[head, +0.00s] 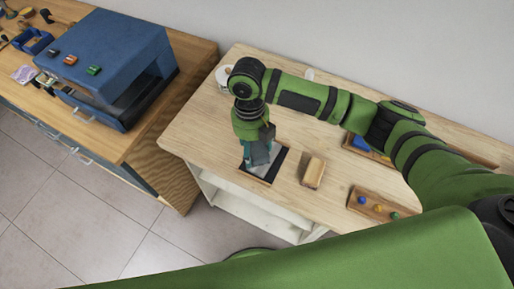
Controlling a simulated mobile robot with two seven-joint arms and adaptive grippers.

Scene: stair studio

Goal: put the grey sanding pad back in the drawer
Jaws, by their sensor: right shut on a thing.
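My right gripper (257,160) points down over a dark, wood-rimmed rectangular opening (278,160) near the front edge of the pale wooden bench. It is shut on a grey piece (262,153) that looks like the sanding pad; the fingers partly hide it. I cannot tell whether the pad touches the bottom of the opening. Whether this opening is the drawer or a shallow tray is not clear. My left gripper is not in view.
A tan block (313,171) lies right of the opening. A wooden holder (376,205) with coloured knobs and a blue item (361,143) are farther right. A blue cabinet (112,57) stands on the left workbench (178,105). Bare bench top (200,127) lies left of my gripper.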

